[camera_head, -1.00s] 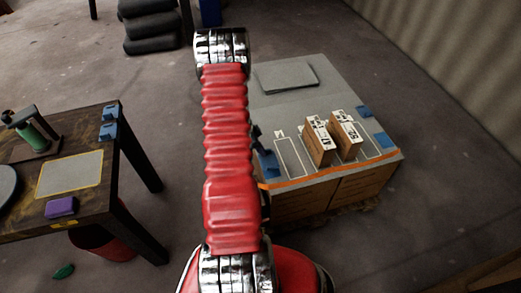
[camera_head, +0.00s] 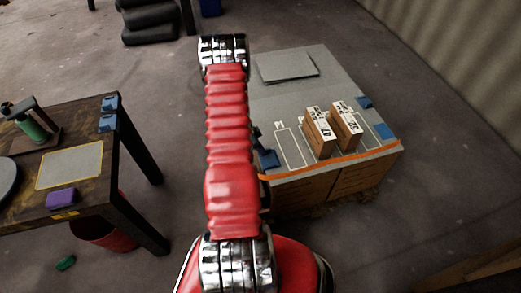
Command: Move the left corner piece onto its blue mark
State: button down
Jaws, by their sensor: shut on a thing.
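A blue corner piece (camera_head: 268,158) is at the front left corner of the grey-topped bench (camera_head: 325,72). The dark end of my gripper (camera_head: 257,139) shows just above and behind it, mostly hidden by my red arm. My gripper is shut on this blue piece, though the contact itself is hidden. I cannot tell whether the piece rests on the bench top or is just above it. Two more blue pieces lie at the bench's right side, one farther back (camera_head: 364,102) and one near the front (camera_head: 385,131). I cannot make out a separate blue mark.
Two brown boxes with white tops, a left one (camera_head: 319,133) and a right one (camera_head: 346,128), stand mid-bench between outlined areas. A grey slab (camera_head: 286,67) lies at the back. An orange strip (camera_head: 335,165) runs along the front edge. A dark table (camera_head: 88,196) stands left.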

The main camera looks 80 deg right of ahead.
dwell(0.4)
jog(key=c, duration=1.8)
grip_release()
jog(key=shift+o, duration=0.2)
jog(key=v, duration=1.3)
jog(key=shift+w+r, duration=0.2)
jog(key=shift+r, duration=0.05)
jog(key=shift+a, duration=0.15)
